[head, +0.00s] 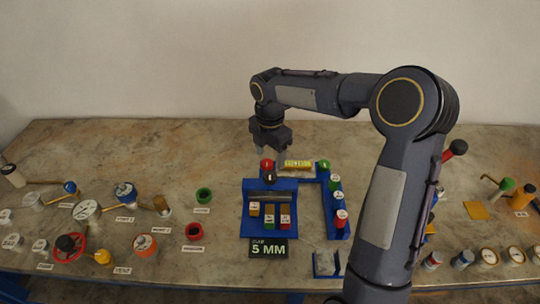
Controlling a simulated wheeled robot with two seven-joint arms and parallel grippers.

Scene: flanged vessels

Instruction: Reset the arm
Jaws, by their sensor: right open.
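My right arm comes in from the lower right, arches over the table and bends down at its far end. My right gripper (267,152) points down above the back of a blue fixture (254,222), close over a red-topped and a dark-topped piece. Its fingers are small and partly lost against the fixture, and no held thing shows between them. It is open. My left gripper is not in the head view.
A "5 MM" sign (268,249) stands at the fixture's front. A red handwheel (68,247) and several labelled vessels stand at the left. Jars (487,257) and a yellow square (475,211) lie at the right. The table's back left (130,145) is clear.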

